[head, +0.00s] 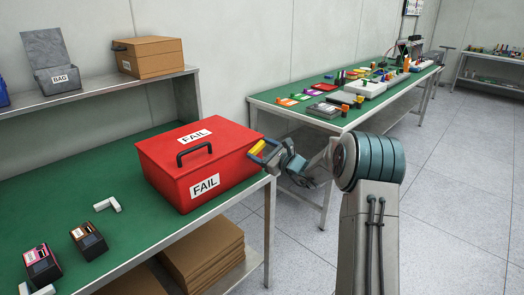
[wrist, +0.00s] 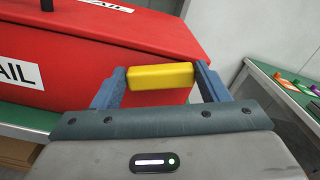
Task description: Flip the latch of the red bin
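The red bin (head: 200,160) is a closed box with "FAIL" labels and a dark handle on its lid; it stands on the green-topped workbench. Its yellow latch (head: 257,147) is at the upper part of the bin's right side. My gripper (head: 268,152) is at that side. In the wrist view the yellow latch (wrist: 160,76) lies between the two blue fingers of my gripper (wrist: 161,80). The fingers are spread wide, one at each end of the latch. I cannot tell whether they press on it. The red bin (wrist: 60,50) fills the left behind it.
The green workbench (head: 130,240) carries small devices (head: 88,240) and white L-shaped pieces (head: 107,204) left of the bin. A shelf (head: 100,95) behind holds boxes. A second bench (head: 350,120) with coloured items stands back right. The floor on the right is clear.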

